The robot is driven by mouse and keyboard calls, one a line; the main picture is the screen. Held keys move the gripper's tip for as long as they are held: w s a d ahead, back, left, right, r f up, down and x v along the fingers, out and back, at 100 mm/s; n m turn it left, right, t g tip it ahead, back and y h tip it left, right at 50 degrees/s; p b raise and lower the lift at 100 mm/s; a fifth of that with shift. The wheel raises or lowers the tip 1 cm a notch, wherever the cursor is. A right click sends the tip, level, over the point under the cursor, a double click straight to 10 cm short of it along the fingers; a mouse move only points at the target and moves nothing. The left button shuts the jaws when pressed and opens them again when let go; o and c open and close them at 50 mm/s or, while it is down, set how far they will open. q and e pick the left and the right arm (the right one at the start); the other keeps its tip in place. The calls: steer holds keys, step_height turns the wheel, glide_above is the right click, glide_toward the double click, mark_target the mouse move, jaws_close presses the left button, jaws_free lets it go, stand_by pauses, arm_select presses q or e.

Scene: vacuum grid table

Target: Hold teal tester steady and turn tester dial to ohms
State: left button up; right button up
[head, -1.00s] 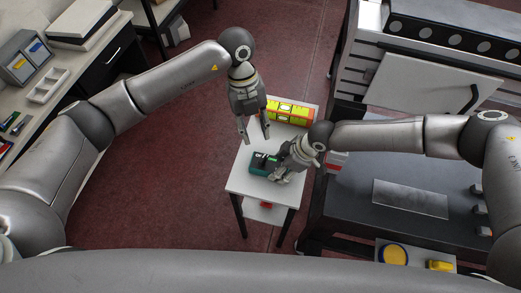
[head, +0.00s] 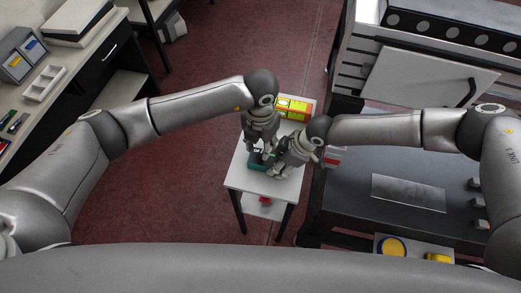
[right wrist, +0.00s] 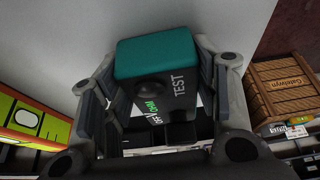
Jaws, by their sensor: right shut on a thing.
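The teal tester (head: 254,166) lies on the small white table, partly hidden by both grippers. In the right wrist view the tester (right wrist: 155,55) has a teal end, a dark face with TEST lettering and small green marks. A dark round dial (right wrist: 156,93) sits on that face; its setting is unclear. My right gripper (head: 275,161) is shut on the tester, with its fingers on either side of it in the wrist view (right wrist: 160,85). My left gripper (head: 260,149) points down at the tester, close to or touching it; its fingertips are too hidden to judge.
A dark bench (head: 400,230) stands close on the right. A wooden crate (right wrist: 284,85) shows in the right wrist view. The table's front is clear.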

mark_target(261, 152)
arm_select(q)
steer(key=shift+f, duration=2.15)
steer(key=shift+c, duration=0.3)
jaws_close()
